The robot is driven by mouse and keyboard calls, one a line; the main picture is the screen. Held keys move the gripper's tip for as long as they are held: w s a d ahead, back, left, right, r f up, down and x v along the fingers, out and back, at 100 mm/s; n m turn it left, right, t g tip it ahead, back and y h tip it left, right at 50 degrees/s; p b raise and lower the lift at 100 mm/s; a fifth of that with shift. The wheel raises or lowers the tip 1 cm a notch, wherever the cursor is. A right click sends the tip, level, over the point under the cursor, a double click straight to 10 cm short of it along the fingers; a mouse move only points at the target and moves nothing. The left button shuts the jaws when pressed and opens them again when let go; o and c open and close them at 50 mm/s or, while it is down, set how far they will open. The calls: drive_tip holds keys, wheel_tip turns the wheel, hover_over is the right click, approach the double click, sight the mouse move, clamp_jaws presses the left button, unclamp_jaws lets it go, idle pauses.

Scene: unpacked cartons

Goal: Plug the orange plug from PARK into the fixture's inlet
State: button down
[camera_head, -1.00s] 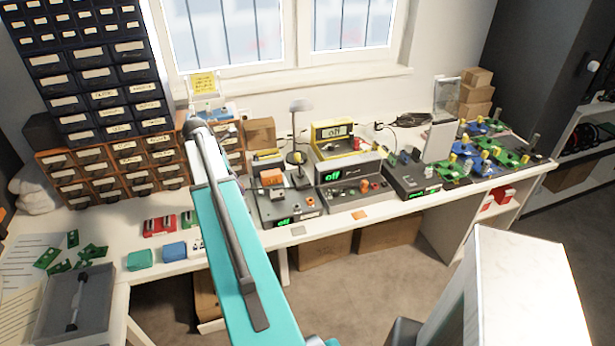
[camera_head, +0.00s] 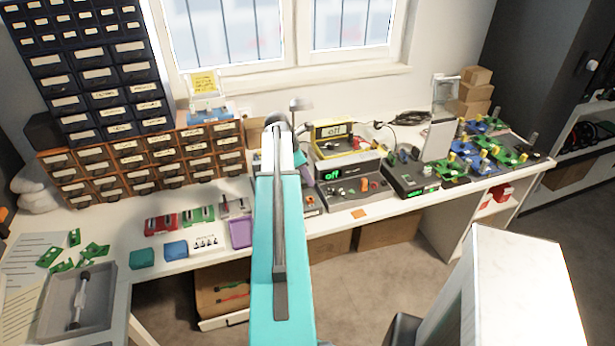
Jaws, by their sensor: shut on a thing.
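My teal arm rises from the bottom middle of the head view, its far joint in front of the left grey bench unit. My gripper is hidden behind the arm, and I see no jaws or anything held. I cannot make out the orange plug or the PARK label. The left grey unit (camera_head: 312,205) shows only a strip at its right end. I cannot tell which unit is the fixture; no inlet can be made out.
Right of these stand a dark unit with a green display (camera_head: 415,183), an upright grey panel (camera_head: 438,139) and several green and blue boards. A purple tray (camera_head: 241,232) and red and green blocks lie left of my arm. Drawer cabinets (camera_head: 145,160) stand at the back left.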

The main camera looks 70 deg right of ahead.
drive_tip(key=shift+f, duration=0.2)
drive_tip(key=shift+f+b, duration=2.1)
drive_tip(key=shift+f, duration=0.5)
drive_tip(key=shift+p, duration=0.65)
drive_tip(key=shift+f+p, duration=0.35)
drive_tip(key=shift+f, duration=0.35)
idle(2.7)
drive_tip(key=c, duration=1.6)
unclamp_jaws()
drive_tip(key=shift+c, duration=0.2)
drive_tip(key=shift+w+r, duration=0.1)
